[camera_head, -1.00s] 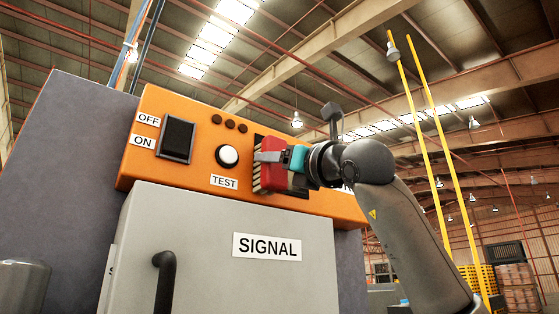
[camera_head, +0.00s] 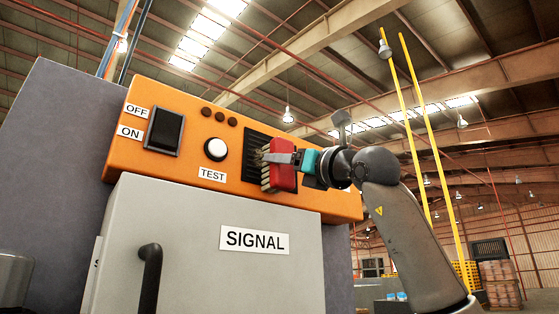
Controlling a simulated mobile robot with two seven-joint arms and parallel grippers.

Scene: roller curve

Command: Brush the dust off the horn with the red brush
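The red brush (camera_head: 283,166) has tan bristles (camera_head: 266,172) on its left side. My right gripper (camera_head: 292,158) is shut on the brush and holds it in front of the orange panel. The horn appears as a dark slatted grille (camera_head: 257,140) on the panel, right of the white TEST button (camera_head: 215,149). The brush and gripper hide much of the grille. I cannot tell whether the bristles touch it, and no dust can be made out. My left gripper is not in view.
The orange panel (camera_head: 180,178) also carries a black OFF/ON switch (camera_head: 165,131) and several small dark round lamps. Below is a grey cabinet door (camera_head: 200,270) with a SIGNAL label (camera_head: 254,240) and a black handle (camera_head: 150,275). Yellow poles (camera_head: 410,140) stand behind my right arm.

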